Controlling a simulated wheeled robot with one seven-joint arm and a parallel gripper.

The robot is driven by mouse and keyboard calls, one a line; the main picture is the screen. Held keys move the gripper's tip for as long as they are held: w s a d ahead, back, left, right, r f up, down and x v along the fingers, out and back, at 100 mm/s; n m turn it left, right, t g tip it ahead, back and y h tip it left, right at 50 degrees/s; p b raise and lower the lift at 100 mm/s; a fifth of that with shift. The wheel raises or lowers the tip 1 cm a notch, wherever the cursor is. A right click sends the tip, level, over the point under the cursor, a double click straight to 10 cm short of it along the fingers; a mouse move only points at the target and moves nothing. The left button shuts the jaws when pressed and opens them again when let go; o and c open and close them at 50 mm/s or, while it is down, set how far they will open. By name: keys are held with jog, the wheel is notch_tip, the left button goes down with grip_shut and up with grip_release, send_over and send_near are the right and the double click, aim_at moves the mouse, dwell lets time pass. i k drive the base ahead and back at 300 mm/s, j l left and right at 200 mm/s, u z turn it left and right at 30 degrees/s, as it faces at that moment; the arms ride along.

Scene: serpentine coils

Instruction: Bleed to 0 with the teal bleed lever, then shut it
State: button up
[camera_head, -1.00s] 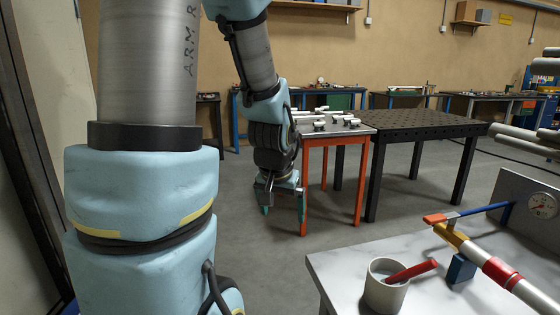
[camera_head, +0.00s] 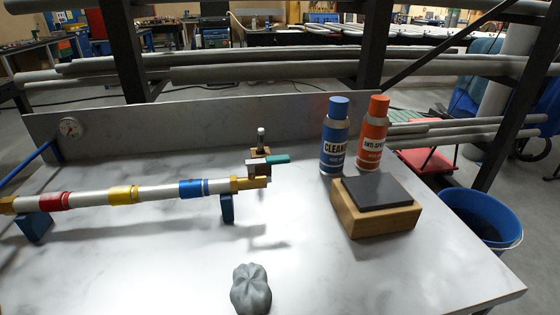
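The teal bleed lever (camera_head: 277,159) is at the right end of the pipe assembly, above a brass fitting (camera_head: 254,183), and points right. A silver pipe (camera_head: 150,191) with red, yellow and blue bands runs left from it on blue supports. A round dial gauge (camera_head: 71,128) is on the grey back panel at the left; its reading is too small to tell. A blue bar beside the gauge runs off the left edge. My gripper is not in the current view.
A blue can (camera_head: 335,138) and an orange can (camera_head: 372,136) stand right of the lever. A wooden block with a dark top (camera_head: 376,205) sits in front of them. A grey lumpy object (camera_head: 251,289) lies near the front. The marble tabletop (camera_head: 130,270) is clear at front left.

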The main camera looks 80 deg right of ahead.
aim_at(279, 159)
jog(key=k+z, duration=0.2)
jog(key=z, duration=0.25)
jog(key=k+l+z, duration=0.1)
jog(key=k+z, duration=0.15)
jog(key=z, duration=0.2)
jog(key=j+z, duration=0.15)
jog(key=z, duration=0.3)
jog(key=j+z, duration=0.2)
jog(key=z, duration=0.25)
jog(key=j+z, duration=0.15)
jog(key=z, duration=0.3)
jog(key=j+z, duration=0.2)
jog(key=z, duration=0.25)
jog(key=i+j, duration=0.35)
